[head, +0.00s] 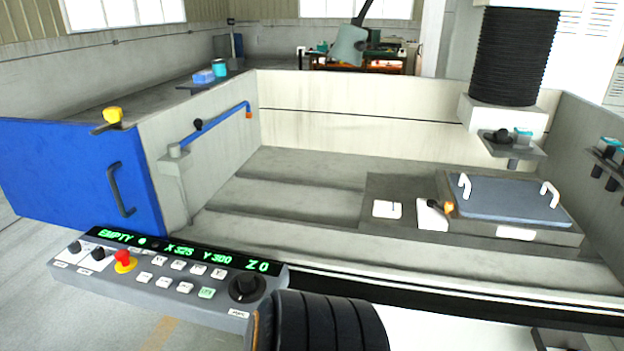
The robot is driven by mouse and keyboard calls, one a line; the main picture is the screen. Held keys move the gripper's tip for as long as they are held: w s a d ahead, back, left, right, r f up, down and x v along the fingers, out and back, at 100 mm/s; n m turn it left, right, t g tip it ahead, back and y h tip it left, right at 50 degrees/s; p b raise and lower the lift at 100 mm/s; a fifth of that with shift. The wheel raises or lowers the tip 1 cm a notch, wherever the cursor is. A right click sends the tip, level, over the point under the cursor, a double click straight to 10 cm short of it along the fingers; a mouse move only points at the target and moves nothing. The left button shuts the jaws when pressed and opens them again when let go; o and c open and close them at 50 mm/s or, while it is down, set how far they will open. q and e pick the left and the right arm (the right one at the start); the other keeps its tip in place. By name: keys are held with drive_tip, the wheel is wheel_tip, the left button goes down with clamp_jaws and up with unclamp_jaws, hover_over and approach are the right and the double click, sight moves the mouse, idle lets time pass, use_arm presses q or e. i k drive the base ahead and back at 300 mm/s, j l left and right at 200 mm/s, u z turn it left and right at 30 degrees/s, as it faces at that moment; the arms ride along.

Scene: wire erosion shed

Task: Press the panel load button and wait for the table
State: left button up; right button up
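The control panel (170,277) stands at the lower left, in front of the machine tank. Its green display (180,248) reads EMPTY, X 325, Y with a hard-to-read number, and Z 0. The panel has several small white buttons, a pale green button (206,293), a red stop knob on yellow (124,261) and a large black dial (245,288). The labels are too small to tell which is the load button. The machine table (385,185) is at the right inside the tank and carries a blue-grey plate (510,203) with two white handles. Neither gripper shows.
A blue door (80,178) with a dark handle is at the left. A blue pipe (215,124) runs along the tank's inner wall. A black bellows column (512,55) hangs above the table. A black ribbed shape (335,322) rises at the bottom edge, right beside the panel.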

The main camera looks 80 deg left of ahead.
sight(143, 277)
drive_tip(key=u, duration=3.75)
